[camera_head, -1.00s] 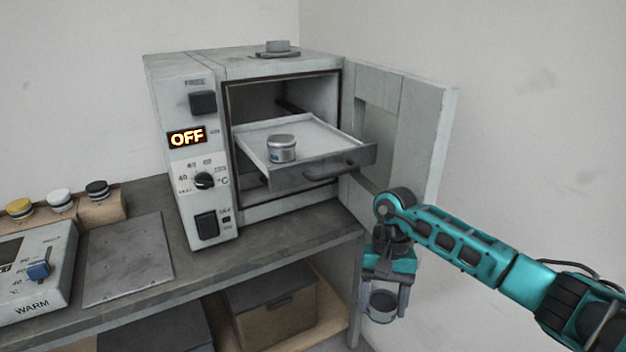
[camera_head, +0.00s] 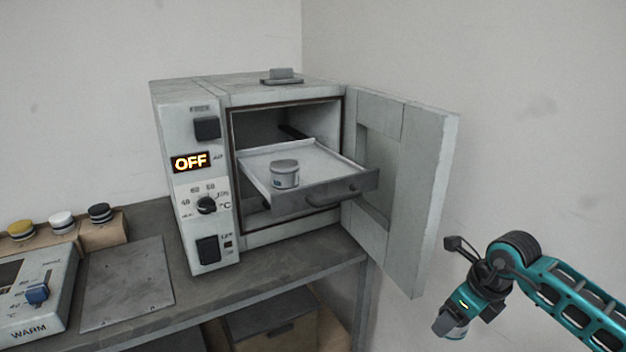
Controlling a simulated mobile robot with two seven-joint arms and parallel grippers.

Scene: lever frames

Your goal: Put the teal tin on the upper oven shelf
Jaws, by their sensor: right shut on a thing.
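The oven (camera_head: 193,120) stands on the bench with its door (camera_head: 400,190) swung open to the right. A shelf with a front handle (camera_head: 340,194) is pulled partly out of its chamber, with open space above and below it. A grey tin with a small bluish label (camera_head: 285,173) stands upright on this shelf. My left gripper is out of view.
A warming unit (camera_head: 35,295), a bare metal plate (camera_head: 127,283) and several capped jars (camera_head: 62,222) are at the left of the bench. The open door stands between my right gripper and the shelf.

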